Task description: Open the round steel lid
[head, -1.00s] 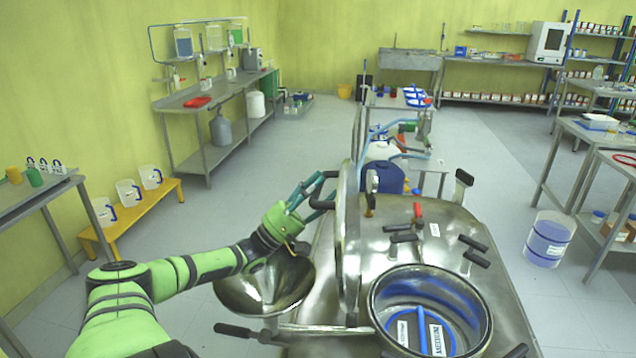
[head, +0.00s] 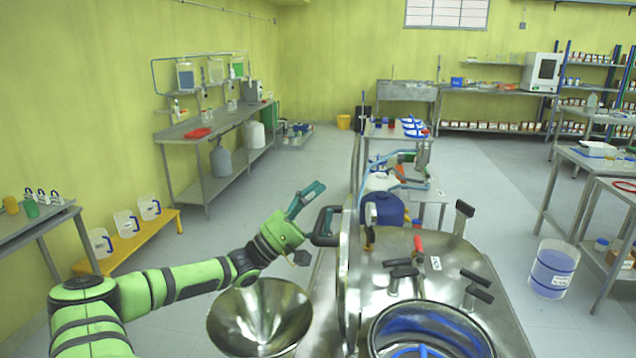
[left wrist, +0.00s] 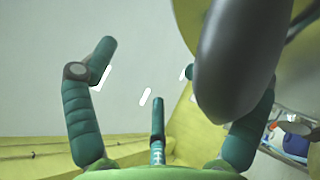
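The round steel lid (head: 349,280) stands upright on its edge, seen nearly edge-on in the head view, at the left of the open round vessel mouth (head: 480,335). A black loop handle (head: 325,226) juts from the lid's left face. My left gripper (head: 312,218) is beside this handle, with its teal fingers spread. In the left wrist view the gripper (left wrist: 170,85) shows open fingers, and the dark handle (left wrist: 238,60) looms close in front of the right finger. No grip on the handle is visible; whether they touch is unclear. My right gripper is not in view.
A wide steel funnel (head: 260,318) sits below my left forearm. Several black clamp knobs (head: 476,278) and a red-handled valve (head: 418,246) stand on the steel top. A blue drum (head: 384,209) is behind the lid.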

